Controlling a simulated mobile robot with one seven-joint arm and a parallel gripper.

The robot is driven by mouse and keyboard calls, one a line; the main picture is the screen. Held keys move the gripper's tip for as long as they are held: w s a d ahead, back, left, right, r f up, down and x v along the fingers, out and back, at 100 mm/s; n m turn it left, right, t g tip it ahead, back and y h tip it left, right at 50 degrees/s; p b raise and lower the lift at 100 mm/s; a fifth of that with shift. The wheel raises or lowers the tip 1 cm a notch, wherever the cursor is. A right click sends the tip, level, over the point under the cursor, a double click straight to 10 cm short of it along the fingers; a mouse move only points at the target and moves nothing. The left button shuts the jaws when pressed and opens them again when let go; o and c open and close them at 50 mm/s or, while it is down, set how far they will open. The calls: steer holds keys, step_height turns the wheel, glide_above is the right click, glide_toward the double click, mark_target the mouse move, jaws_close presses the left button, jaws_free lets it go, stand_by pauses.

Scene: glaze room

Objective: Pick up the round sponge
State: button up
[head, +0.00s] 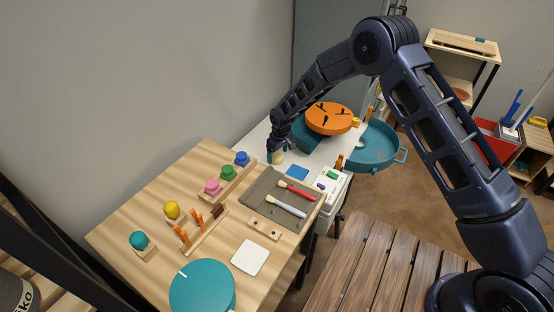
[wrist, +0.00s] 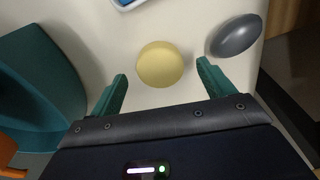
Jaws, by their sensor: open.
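The round sponge (wrist: 160,64) is a pale yellow disc on a white surface in the wrist view. In the head view the sponge (head: 277,158) is partly hidden just under my gripper (head: 276,150). In the wrist view my gripper (wrist: 162,92) is open, with one teal finger on each side below the sponge. The sponge lies ahead of the gap between the fingertips, and nothing is held.
A dark grey oval object (wrist: 236,36) lies right of the sponge, close to the right finger. A teal container (wrist: 42,85) stands at the left. The orange wheel (head: 330,118) is beside my gripper. A wooden table (head: 150,205) with tools stands nearer.

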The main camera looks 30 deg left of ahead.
mark_target(277, 156)
step_height(277, 156, down, 2)
steer(key=shift+a, duration=0.1)
steer(key=c, duration=1.1)
steer(key=shift+o, duration=0.2)
steer(key=shift+r, duration=0.1)
step_height(277, 156, up, 20)
